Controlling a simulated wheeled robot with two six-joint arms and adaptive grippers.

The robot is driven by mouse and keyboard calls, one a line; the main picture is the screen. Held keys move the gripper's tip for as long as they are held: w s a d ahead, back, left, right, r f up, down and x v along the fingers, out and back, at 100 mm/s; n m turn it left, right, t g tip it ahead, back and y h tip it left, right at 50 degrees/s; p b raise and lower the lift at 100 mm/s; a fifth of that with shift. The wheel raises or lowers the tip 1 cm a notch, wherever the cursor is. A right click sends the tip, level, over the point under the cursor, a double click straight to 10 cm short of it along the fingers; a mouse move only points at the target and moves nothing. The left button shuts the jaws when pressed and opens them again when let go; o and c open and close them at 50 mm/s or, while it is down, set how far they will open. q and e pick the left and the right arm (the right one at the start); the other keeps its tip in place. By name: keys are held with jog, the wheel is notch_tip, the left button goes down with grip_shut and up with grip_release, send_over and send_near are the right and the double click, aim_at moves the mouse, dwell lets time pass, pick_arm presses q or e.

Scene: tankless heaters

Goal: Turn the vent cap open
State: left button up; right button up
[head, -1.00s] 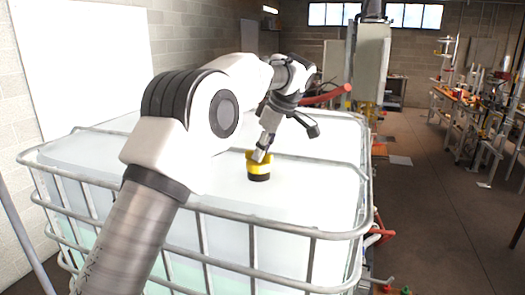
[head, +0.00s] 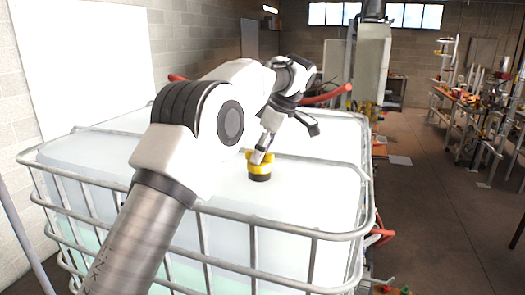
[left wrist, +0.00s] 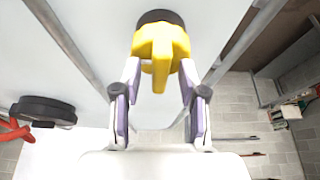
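The yellow vent cap (head: 261,168) sits on a black base on top of the white caged tank (head: 310,190). My left gripper (head: 258,158) reaches down to the cap from behind and above in the head view. In the left wrist view the cap (left wrist: 160,42) is at the top centre, with a narrow yellow ridge pointing toward the gripper. The left gripper's fingers (left wrist: 160,72) stand apart on either side of this ridge, tips close to the cap's sides. A gap shows between ridge and fingers; contact at the tips cannot be told. My right gripper is in neither view.
A metal cage rail (head: 285,229) runs around the tank top. A black round lid (left wrist: 42,111) with a red part beside it shows in the left wrist view. Workbenches (head: 465,98) stand at the right, with clear floor (head: 430,200) before them.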

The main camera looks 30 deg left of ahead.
pick_arm(q)
jog(key=shift+r, duration=0.3)
jog(key=w+d, duration=0.1)
jog(key=d, duration=0.3)
jog(key=w+d, duration=0.1)
jog(key=d, duration=0.2)
jog(key=w+d, duration=0.1)
jog(key=d, duration=0.3)
jog(key=shift+w+d+r, duration=0.15)
jog(key=shift+d+r, duration=0.05)
jog(key=shift+d, duration=0.3)
